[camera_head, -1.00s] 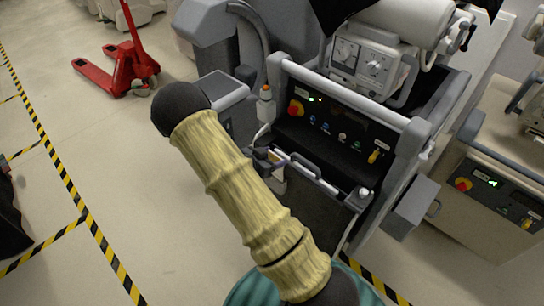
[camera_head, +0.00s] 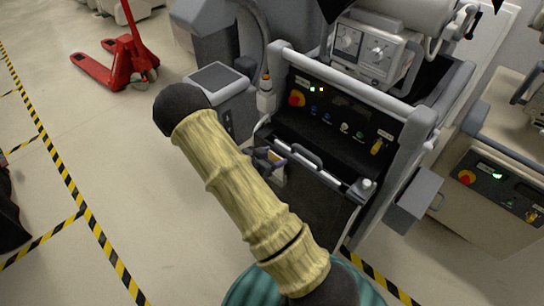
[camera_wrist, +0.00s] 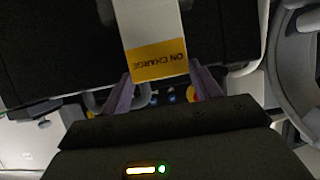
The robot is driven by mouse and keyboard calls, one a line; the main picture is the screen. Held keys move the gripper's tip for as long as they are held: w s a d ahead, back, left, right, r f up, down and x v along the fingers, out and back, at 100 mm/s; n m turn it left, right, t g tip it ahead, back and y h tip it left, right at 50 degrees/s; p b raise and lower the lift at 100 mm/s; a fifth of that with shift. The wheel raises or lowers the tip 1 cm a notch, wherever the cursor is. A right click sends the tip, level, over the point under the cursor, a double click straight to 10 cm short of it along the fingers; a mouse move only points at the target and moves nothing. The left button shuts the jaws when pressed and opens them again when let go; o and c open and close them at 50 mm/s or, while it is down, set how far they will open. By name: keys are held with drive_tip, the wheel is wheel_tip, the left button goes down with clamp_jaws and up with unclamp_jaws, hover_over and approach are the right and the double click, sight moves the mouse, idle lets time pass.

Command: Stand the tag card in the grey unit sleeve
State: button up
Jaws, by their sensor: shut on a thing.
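The tag card (camera_wrist: 157,25) is pale with a yellow band reading ON CHARGE, upside down in the wrist view. My gripper (camera_wrist: 165,90) is shut on it, its purple fingers on either side of the yellow end. In the head view my gripper (camera_head: 266,157) is small and partly hidden behind my arm, close to the front of the grey unit (camera_head: 366,92). A small tan patch below the fingers there looks like the card. I cannot pick out the sleeve clearly; a grey edge shows behind the card in the wrist view, but I cannot tell whether they touch.
The unit has a black control panel (camera_head: 338,112), a top rail and a front handle (camera_head: 307,154). A grey box (camera_head: 414,200) juts from its right side. A beige unit (camera_head: 490,205) stands at right. A red pallet jack (camera_head: 125,62) is at far left.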

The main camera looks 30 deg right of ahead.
drive_tip(key=o, duration=1.3)
drive_tip(key=p+v, duration=0.1)
drive_tip(key=v, duration=1.6)
drive_tip(key=shift+s+a+r, duration=0.1)
drive_tip(key=shift+a+r, duration=0.05)
drive_tip(key=shift+a, duration=0.05)
